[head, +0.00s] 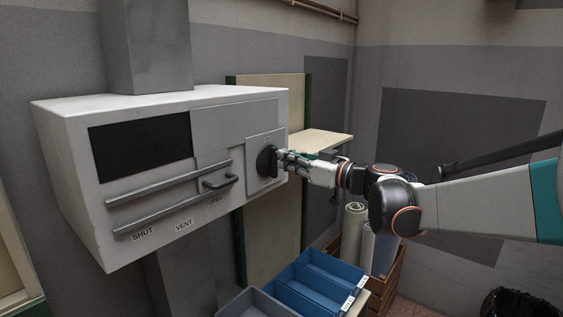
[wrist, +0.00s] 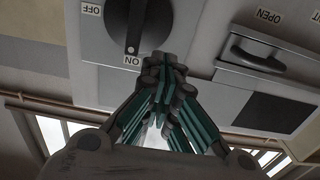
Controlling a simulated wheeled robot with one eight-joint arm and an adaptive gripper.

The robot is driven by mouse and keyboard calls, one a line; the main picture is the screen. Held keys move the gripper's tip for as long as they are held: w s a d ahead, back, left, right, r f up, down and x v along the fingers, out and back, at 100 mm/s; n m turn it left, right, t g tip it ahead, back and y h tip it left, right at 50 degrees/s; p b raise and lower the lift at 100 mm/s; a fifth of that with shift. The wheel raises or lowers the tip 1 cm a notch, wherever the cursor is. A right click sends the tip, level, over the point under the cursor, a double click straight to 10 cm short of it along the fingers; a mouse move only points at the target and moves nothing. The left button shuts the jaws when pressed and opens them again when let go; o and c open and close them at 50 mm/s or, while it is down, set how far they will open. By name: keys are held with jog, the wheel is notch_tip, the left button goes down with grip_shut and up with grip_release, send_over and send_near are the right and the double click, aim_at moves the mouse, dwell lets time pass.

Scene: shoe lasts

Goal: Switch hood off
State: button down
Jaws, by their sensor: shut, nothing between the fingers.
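The white hood box (head: 75,115) hangs on the wall at left in the head view. Its round black knob (head: 266,162) is on a square plate at the box's right end. In the wrist view the knob (wrist: 138,22) lies between an OFF label (wrist: 91,9) and an ON label (wrist: 132,60); its pale mark points to ON. My gripper (head: 284,158) is at the knob's right side. In the wrist view its fingertips (wrist: 166,62) are together and empty beside the knob, near ON. Whether they touch it I cannot tell.
A sliding handle (head: 220,183) sits on rails by OPEN, with VENT and SHUT to its left. Blue bins (head: 318,280) stand below. A wooden crate (head: 385,285) with rolls is beside them. A cream shelf (head: 322,140) is behind my gripper.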

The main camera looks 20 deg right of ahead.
aim_at(274, 162)
jog(key=shift+b+x, duration=0.4)
jog(key=shift+x, duration=3.2)
jog(key=shift+d, duration=0.15)
jog(key=shift+w+d, duration=0.35)
jog(key=shift+d, duration=0.05)
